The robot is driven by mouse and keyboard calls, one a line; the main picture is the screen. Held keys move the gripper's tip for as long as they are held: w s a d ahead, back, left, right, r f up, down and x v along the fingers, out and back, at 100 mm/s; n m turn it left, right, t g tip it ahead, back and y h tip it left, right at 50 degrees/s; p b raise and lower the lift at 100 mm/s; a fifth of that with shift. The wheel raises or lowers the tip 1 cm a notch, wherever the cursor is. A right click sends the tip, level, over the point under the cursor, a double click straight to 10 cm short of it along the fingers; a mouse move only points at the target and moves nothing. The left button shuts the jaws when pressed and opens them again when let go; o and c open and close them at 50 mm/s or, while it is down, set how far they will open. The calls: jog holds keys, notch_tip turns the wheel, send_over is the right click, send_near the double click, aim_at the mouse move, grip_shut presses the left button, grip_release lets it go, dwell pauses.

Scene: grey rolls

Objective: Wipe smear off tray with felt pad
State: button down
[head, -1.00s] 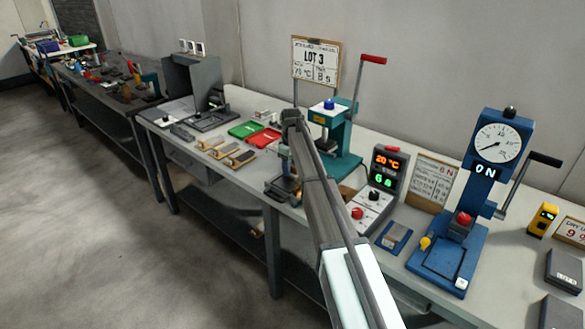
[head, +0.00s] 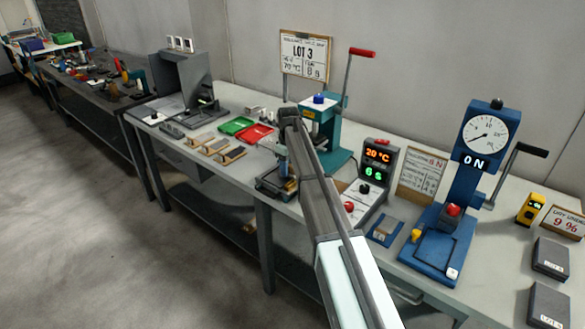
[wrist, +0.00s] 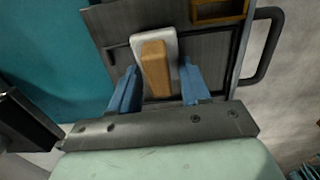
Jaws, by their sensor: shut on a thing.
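In the wrist view, my gripper (wrist: 158,74) has its two blue fingers on either side of the felt pad, a white pad (wrist: 172,45) with a tan block handle (wrist: 155,66) on top. It is shut on the pad. The pad is over the dark grey tray (wrist: 120,22), which has a bar handle at its right side. No smear can be made out; the pad and fingers cover part of the tray. In the head view my arm hides most of the gripper, and the tray (head: 268,184) shows at the bench's front edge.
A tan frame (wrist: 218,10) sits at the tray's far edge. In the head view, a teal press (head: 325,125) stands behind, a control box (head: 375,175) and blue gauge press (head: 445,230) to the right. Green (head: 236,125) and red (head: 254,133) trays lie left.

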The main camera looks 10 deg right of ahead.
jog(key=shift+w+a, duration=1.8)
jog(key=s+d, duration=0.3)
jog(key=shift+s+d, duration=0.2)
jog(key=shift+s, duration=0.05)
jog(key=shift+s+d+r, duration=0.2)
jog(key=shift+s+d, duration=0.8)
jog(key=shift+w+a+r, duration=0.1)
jog(key=shift+w+r, duration=0.05)
jog(key=shift+r, duration=3.65)
